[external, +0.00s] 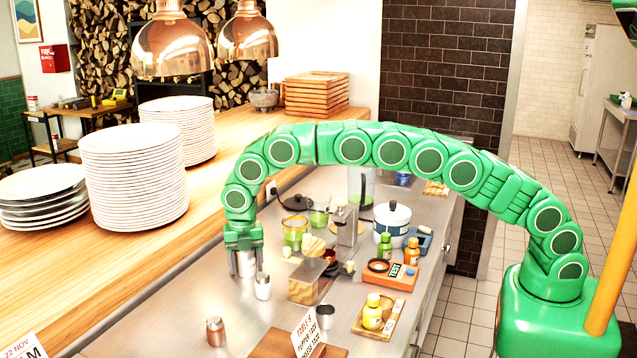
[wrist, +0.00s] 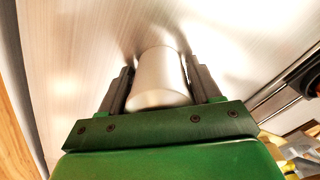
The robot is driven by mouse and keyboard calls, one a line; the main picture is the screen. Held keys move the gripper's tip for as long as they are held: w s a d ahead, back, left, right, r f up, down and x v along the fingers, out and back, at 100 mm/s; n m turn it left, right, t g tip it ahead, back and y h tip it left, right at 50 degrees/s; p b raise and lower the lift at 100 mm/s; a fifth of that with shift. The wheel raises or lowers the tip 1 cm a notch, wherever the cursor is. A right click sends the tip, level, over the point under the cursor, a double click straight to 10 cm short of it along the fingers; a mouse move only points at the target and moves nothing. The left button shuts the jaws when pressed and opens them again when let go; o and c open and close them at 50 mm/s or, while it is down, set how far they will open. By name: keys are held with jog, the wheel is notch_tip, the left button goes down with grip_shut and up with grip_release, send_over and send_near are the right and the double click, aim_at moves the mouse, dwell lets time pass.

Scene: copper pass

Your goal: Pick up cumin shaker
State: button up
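My gripper (external: 245,246) points down over the steel counter at the left of the external view. A plain silver, cylindrical shaker (external: 247,265) stands between its fingers; its lower part shows below them. In the wrist view the shaker (wrist: 158,85) sits between the two dark fingers of my gripper (wrist: 160,75), close to both. I cannot tell whether the fingers press on it. A second silver shaker (external: 263,287) stands just right of it, and a copper-coloured shaker (external: 215,331) stands nearer the front. No cumin label is readable on any of them.
A clear container (external: 304,284) and a dark metal cup (external: 325,317) stand to the right. A raised wooden shelf (external: 150,247) with plate stacks (external: 133,175) borders the left.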

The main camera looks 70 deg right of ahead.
jog(key=c, duration=0.6)
jog(key=shift+c, duration=0.2)
